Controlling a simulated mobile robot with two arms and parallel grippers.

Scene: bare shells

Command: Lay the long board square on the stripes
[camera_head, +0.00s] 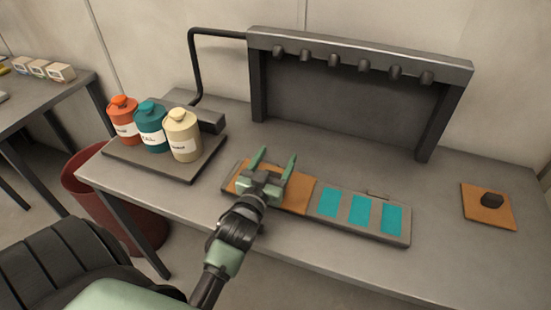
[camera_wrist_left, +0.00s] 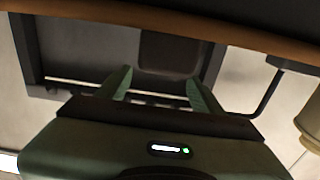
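The long orange-brown board (camera_head: 300,196) lies over the left part of a grey base plate (camera_head: 404,240) on the table. Bare teal stripes (camera_head: 361,210) show on the plate to the right of the board. My left gripper (camera_head: 273,160) is over the board, its two green fingers apart and pointing toward the back. In the left wrist view the fingers (camera_wrist_left: 160,76) are spread, with a dark blocky shape, perhaps the board's knob (camera_wrist_left: 170,50), between and beyond them; I cannot tell whether they touch it. The gripper hides the board's middle. My right gripper is not in view.
A smaller square orange board (camera_head: 478,210) with a dark knob lies at the right. Orange, teal and cream bottles (camera_head: 183,148) stand on a dark tray at the left. A dark rack (camera_head: 355,110) with several pegs stands behind.

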